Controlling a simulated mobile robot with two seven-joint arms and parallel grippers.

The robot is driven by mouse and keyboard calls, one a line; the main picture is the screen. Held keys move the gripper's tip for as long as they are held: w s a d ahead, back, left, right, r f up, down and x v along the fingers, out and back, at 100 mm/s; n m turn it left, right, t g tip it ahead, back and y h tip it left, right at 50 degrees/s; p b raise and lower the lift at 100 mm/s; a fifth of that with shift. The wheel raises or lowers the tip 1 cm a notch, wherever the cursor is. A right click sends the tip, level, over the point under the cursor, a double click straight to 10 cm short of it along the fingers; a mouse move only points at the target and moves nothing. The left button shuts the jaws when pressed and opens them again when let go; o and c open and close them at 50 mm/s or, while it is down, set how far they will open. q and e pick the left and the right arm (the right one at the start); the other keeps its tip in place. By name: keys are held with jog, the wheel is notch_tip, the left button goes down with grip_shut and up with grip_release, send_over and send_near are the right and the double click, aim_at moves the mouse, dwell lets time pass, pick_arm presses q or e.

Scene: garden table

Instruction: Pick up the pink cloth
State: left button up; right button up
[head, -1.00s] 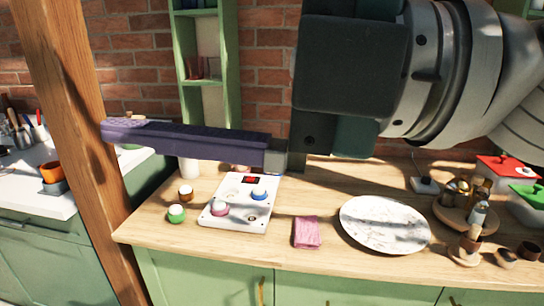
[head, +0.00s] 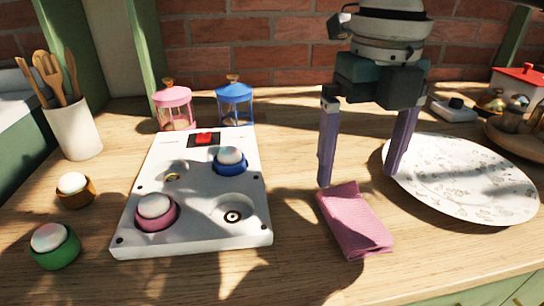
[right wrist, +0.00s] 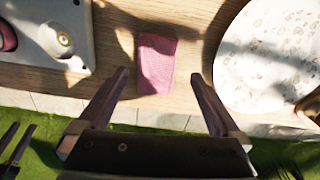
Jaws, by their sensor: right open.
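The pink cloth (head: 355,222) lies folded on the wooden table, between the white board and the plate. It also shows in the right wrist view (right wrist: 156,63), ahead of and between the fingers. My right gripper (head: 358,180) is open and empty in the head view, its fingers pointing down above and behind the cloth. In the right wrist view its open fingers (right wrist: 164,75) stand apart on either side of the cloth's line, not seen touching it.
A white board (head: 190,195) with pink and blue buttons stands left of the cloth. A patterned white plate (head: 465,180) lies close on the right. Green (head: 55,246) and orange (head: 76,190) button pots, two small lanterns (head: 235,105) and a utensil pot (head: 74,132) stand farther left.

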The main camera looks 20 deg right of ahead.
aim_at(350, 201)
jog(key=f, duration=0.6)
jog(key=shift+a, duration=0.2)
jog(key=shift+r, duration=0.1)
jog(key=shift+c, duration=0.4)
jog(key=c, duration=0.8)
